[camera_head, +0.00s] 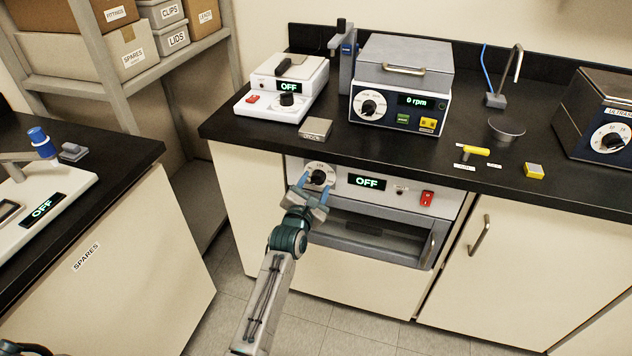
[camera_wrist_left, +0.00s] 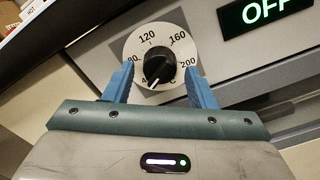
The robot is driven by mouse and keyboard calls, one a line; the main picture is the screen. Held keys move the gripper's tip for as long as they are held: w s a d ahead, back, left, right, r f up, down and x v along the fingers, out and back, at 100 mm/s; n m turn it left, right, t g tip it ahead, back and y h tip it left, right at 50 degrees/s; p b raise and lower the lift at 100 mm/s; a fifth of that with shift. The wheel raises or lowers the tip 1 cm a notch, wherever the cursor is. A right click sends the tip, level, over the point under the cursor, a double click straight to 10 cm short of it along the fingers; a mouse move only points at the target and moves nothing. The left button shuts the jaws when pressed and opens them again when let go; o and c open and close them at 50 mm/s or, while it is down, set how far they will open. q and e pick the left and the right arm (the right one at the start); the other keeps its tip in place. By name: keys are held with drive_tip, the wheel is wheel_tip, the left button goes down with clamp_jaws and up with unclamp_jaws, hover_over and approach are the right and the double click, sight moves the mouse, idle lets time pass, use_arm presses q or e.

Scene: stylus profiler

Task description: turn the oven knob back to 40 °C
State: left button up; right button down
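The oven knob (camera_head: 318,177) is a black knob on a white round dial at the left end of the oven's front panel. The wrist view shows the knob (camera_wrist_left: 158,67) with a white pointer line aimed down and slightly left, near a partly hidden mark beginning with 4. The marks 80, 120, 160 and 200 show. My left gripper (camera_head: 316,187) is open in front of the dial. Its two blue fingers (camera_wrist_left: 158,75) appear on either side of the knob with gaps between. Whether they reach its depth is unclear. My right gripper is not in view.
The oven display (camera_head: 367,182) reads OFF, with a red switch (camera_head: 427,198) to its right. The black worktop (camera_head: 385,150) overhangs just above the panel. The oven door handle (camera_head: 432,250) and cupboard handle (camera_head: 480,235) protrude. The floor (camera_head: 340,330) in front is clear.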

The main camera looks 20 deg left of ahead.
use_arm(q)
drive_tip(key=shift+o, duration=0.2)
drive_tip(key=shift+s+r+p, duration=0.1)
drive_tip(key=shift+s+p, duration=0.4)
drive_tip(key=s+p, duration=0.2)
drive_tip(key=s, duration=0.5)
drive_tip(key=shift+a, duration=0.15)
